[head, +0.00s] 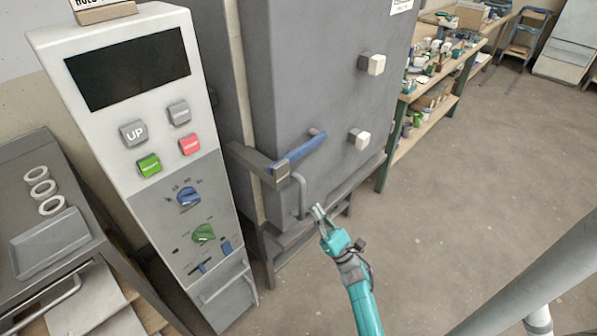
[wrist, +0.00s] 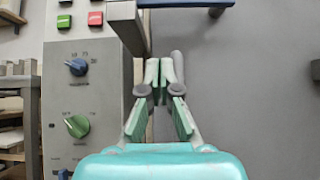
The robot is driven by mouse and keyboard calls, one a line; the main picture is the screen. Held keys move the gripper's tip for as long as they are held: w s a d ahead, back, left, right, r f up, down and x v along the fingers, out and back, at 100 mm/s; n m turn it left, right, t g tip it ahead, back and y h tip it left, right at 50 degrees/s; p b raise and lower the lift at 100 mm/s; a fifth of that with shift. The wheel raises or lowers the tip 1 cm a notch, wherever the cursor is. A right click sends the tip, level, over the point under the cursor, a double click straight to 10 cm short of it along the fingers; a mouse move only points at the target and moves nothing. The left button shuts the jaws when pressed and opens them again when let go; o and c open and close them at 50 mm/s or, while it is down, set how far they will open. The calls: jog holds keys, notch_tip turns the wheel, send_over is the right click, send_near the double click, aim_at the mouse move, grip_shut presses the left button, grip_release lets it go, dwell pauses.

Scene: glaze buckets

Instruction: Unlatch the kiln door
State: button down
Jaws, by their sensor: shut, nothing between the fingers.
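The kiln door (head: 300,75) is a large grey panel that looks closed against the grey kiln body (head: 213,70). A latch lever with a blue grip (head: 300,152) crosses the door's left edge and meets a grey bracket (head: 258,163). The blue grip also shows at the top of the wrist view (wrist: 185,3). A grey bar handle (head: 301,195) hangs below the lever. My teal gripper (head: 318,213) is shut and empty, below the lever and close to the bar handle's lower end. In the wrist view, my gripper's fingers (wrist: 159,85) partly hide the handle; whether they touch cannot be told.
A control panel (head: 130,130) with buttons and knobs stands left of the kiln. Two pale knobs (head: 371,64) stick out from the door. A workbench (head: 445,65) with clutter is behind at right. The floor (head: 450,190) at right is open.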

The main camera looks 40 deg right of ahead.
jog(key=shift+r, duration=0.1)
jog(key=x, duration=0.9)
jog(key=shift+w, duration=0.1)
notch_tip(320, 180, up, 5)
send_over(300, 184)
jog(key=s+a, duration=0.1)
jog(key=a, duration=0.1)
jog(key=shift+d+f, duration=0.25)
jog(key=shift+r+m+h, duration=0.15)
jog(key=shift+m+h, duration=0.15)
